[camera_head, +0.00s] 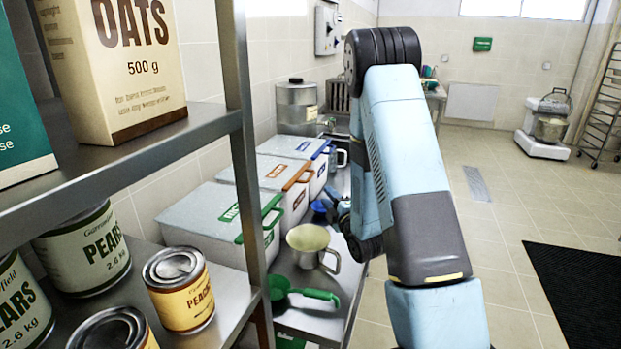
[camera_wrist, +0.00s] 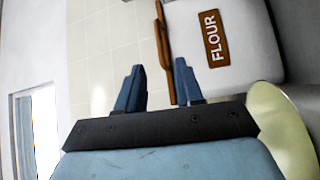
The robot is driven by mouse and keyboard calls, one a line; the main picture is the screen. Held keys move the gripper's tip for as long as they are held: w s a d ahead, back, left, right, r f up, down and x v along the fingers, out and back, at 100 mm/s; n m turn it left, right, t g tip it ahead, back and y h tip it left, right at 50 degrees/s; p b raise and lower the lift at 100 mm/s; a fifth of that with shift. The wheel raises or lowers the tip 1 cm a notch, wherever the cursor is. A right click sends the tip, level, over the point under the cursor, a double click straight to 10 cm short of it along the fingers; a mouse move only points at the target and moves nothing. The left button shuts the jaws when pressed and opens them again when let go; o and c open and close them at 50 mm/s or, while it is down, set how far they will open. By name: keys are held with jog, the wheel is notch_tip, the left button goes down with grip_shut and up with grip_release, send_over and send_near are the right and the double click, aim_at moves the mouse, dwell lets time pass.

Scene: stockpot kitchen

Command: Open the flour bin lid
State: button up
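The flour bin is the middle of three white bins in the head view, with a pale lid (camera_head: 258,172) and a brown front edge (camera_head: 297,176). Its lid looks shut. My arm hides most of the gripper in the head view.
A green-edged bin (camera_head: 205,215) stands nearer and a blue-edged bin (camera_head: 298,147) farther along the counter. A metal jug (camera_head: 308,246) and a green scoop (camera_head: 310,293) lie in front of them. A shelf (camera_head: 180,137) with cans and boxes is close at left. Floor at right is open.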

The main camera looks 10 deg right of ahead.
aim_at(311, 175)
jog(key=x, duration=1.3)
jog(key=shift+w, duration=0.35)
jog(key=shift+c, duration=0.2)
grip_shut()
jog(key=shift+a, duration=0.1)
